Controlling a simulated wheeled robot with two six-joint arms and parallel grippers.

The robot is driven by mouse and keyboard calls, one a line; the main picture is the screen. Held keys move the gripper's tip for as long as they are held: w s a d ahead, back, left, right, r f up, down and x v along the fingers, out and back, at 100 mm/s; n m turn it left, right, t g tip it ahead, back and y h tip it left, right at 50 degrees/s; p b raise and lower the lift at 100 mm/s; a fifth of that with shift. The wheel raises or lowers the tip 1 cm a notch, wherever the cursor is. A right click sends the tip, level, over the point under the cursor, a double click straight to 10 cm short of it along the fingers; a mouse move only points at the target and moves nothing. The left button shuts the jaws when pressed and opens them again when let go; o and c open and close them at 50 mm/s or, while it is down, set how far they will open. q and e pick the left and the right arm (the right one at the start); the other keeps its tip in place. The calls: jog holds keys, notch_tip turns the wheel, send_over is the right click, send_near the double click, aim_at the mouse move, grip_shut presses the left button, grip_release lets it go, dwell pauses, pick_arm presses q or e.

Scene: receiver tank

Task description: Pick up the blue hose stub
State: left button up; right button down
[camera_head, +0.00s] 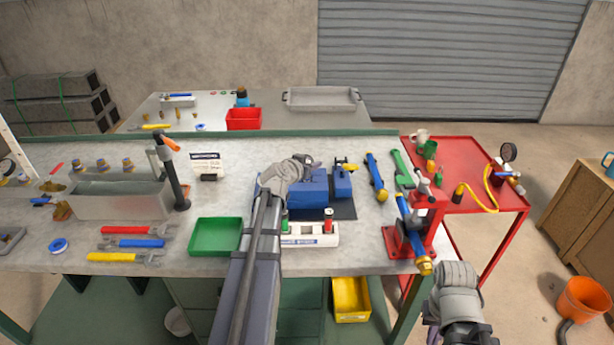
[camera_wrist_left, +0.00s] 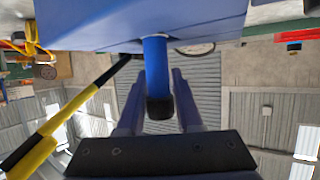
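The blue hose stub (camera_wrist_left: 157,68) shows in the left wrist view as a short blue cylinder with a black end, sticking out from the blue tank (camera_wrist_left: 160,22). My left gripper (camera_wrist_left: 158,92) is open, with one finger on each side of the stub and narrow gaps between.
A yellow and black bar (camera_wrist_left: 60,115) runs close to the left finger in the wrist view. A green tray (camera_head: 215,236), a white rack (camera_head: 310,236) and a red stand (camera_head: 428,215) are on the bench. A red cart (camera_head: 460,160) stands to the right.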

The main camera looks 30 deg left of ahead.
pick_arm(q)
grip_shut()
jog(key=shift+r, duration=0.1)
dwell(0.3)
notch_tip(320, 180, up, 10)
jog(key=p, duration=1)
